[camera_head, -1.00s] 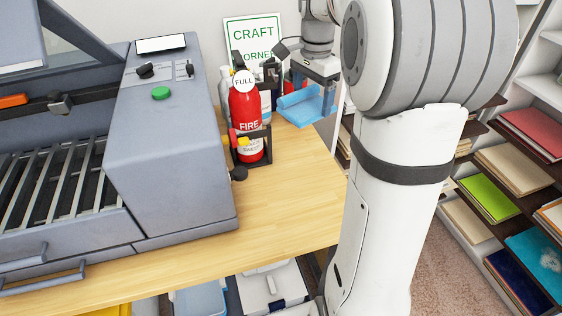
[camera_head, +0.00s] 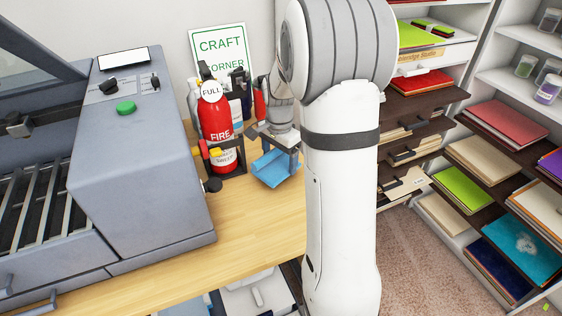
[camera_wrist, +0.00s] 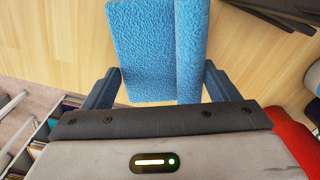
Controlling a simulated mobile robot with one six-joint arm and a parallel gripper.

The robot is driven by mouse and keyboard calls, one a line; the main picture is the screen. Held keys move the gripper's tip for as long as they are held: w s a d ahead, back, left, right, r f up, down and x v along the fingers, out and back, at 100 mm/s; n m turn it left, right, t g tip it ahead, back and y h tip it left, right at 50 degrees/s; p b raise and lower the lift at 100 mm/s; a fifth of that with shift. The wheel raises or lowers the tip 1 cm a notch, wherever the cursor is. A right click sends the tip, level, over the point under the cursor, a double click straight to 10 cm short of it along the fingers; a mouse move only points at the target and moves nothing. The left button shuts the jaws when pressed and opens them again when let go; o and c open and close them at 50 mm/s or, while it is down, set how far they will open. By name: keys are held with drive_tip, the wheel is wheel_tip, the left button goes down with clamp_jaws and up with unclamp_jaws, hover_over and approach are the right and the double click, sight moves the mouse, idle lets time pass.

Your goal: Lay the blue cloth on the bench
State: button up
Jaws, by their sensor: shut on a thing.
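The blue cloth (camera_head: 272,170) is a folded, textured piece near the right end of the wooden bench (camera_head: 245,225), right of the red fire extinguisher. It also shows large in the wrist view (camera_wrist: 145,45), with a raised fold along its right side. My gripper (camera_head: 277,147) is shut on the blue cloth from above; in the wrist view its fingers (camera_wrist: 160,82) stand on either side of the cloth's near end. Bench wood shows behind the cloth. I cannot tell whether its underside touches the bench. My arm hides part of the bench's right edge.
The fire extinguisher (camera_head: 218,125) stands in a dark bracket just left of the cloth. A large grey machine (camera_head: 140,170) fills the bench's left. A craft corner sign (camera_head: 222,52) leans at the back. Bare bench lies in front of the cloth. Shelves with folders (camera_head: 480,160) stand right.

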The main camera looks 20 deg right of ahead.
sight(280, 164)
drive_tip(key=shift+f, duration=0.95)
drive_tip(key=shift+f, duration=0.15)
drive_tip(key=o, duration=0.9)
wheel_tip(280, 164, up, 12)
drive_tip(key=s+a+n+t, duration=0.1)
drive_tip(key=s+a+n, duration=0.4)
drive_tip(key=s, duration=0.5)
drive_tip(key=s+a+n+t, duration=0.1)
drive_tip(key=s+a+n, duration=0.4)
drive_tip(key=s+n, duration=0.3)
drive_tip(key=s, duration=0.3)
drive_tip(key=shift+a+n+t, duration=0.3)
drive_tip(key=shift+a+n, duration=0.1)
